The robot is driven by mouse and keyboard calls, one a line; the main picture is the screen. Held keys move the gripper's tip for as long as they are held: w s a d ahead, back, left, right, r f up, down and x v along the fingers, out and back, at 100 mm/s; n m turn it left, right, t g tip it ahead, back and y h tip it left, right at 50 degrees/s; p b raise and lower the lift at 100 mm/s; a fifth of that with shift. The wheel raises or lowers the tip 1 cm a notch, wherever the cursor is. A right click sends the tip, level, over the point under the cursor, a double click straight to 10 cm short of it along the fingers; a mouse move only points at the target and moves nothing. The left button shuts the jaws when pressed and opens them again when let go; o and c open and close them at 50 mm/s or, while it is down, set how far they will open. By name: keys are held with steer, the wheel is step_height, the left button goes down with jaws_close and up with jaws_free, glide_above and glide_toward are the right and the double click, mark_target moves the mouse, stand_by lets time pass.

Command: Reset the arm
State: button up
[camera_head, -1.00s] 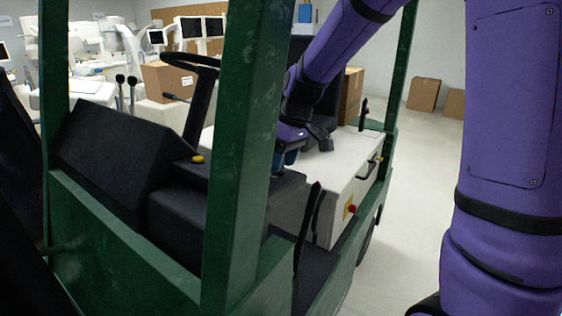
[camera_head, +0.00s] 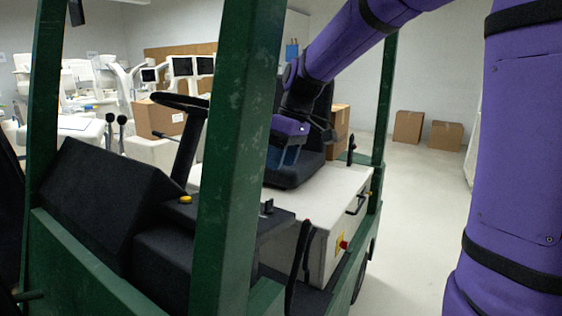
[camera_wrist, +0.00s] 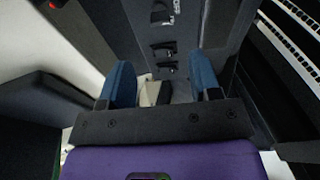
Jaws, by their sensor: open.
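My purple arm reaches from the right into the cab of a green-framed cart (camera_head: 235,160). My gripper (camera_head: 283,160), with blue fingers, is inside the cab, beside the green post and in front of the black seat (camera_head: 312,165). In the wrist view the two blue fingers of my gripper (camera_wrist: 161,68) stand wide apart with nothing held between them. Beyond them is a dark panel (camera_wrist: 135,40) with several small black levers or fittings. The head view does not show whether the fingers touch anything.
The cab has a steering wheel (camera_head: 182,104), a black console (camera_head: 100,185) and a white body (camera_head: 325,210) with a red button. Cardboard boxes (camera_head: 408,127) stand by the back wall. Pale equipment and monitors (camera_head: 182,67) are at the back left. The floor at right is clear.

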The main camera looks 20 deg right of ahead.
steer(key=s+d+r+m+t+h, duration=0.1)
steer(key=s+m+t, duration=0.1)
steer(key=s, duration=1)
steer(key=s+d+r+m+t+h, duration=0.1)
steer(key=s+d+m+t+h, duration=0.1)
steer(key=s, duration=1)
steer(key=shift+s+d+r+m+t, duration=0.3)
steer(key=shift+m+t, duration=0.2)
steer(key=shift+m, duration=0.9)
